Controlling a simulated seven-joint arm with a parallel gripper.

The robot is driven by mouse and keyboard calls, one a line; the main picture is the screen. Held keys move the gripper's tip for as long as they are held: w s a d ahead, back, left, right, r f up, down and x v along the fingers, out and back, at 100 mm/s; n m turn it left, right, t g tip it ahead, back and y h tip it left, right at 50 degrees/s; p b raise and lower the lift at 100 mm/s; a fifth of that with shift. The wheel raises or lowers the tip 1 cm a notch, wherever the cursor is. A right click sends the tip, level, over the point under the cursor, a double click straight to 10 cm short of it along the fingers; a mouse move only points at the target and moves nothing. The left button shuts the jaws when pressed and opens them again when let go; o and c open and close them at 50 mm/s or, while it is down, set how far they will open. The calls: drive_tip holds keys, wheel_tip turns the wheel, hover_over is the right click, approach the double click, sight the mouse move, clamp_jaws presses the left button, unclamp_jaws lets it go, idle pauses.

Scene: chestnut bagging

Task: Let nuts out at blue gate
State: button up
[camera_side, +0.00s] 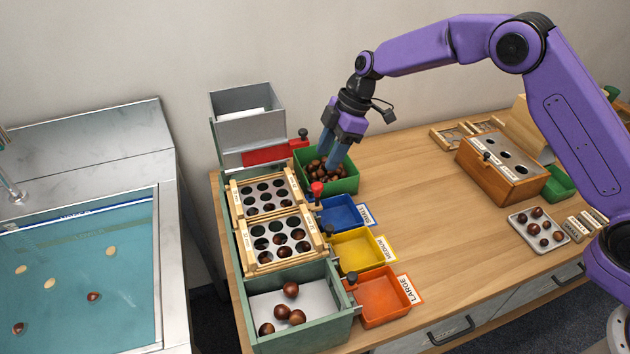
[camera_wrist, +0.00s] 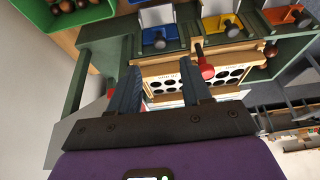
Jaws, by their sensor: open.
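The blue tray (camera_side: 343,214), labelled SMALL, stands at the right side of the green sorting stand (camera_side: 245,287) and looks empty. In the side view a red knob partly hides that spot.
Yellow (camera_side: 358,250) and orange (camera_side: 384,299) trays stand nearer the camera, each by a black knob. Two sieve frames (camera_side: 281,238) sit on the stand, under a grey hopper (camera_side: 247,115). A wooden box (camera_side: 500,168) and nut tray (camera_side: 538,229) are at right. The middle table is clear.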

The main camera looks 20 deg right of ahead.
approach(309, 200)
drive_tip(key=x, duration=0.5)
drive_tip(key=shift+w+a, duration=0.1)
drive_tip(key=shift+w, duration=0.3)
drive_tip(key=shift+r, duration=0.1)
clamp_jaws()
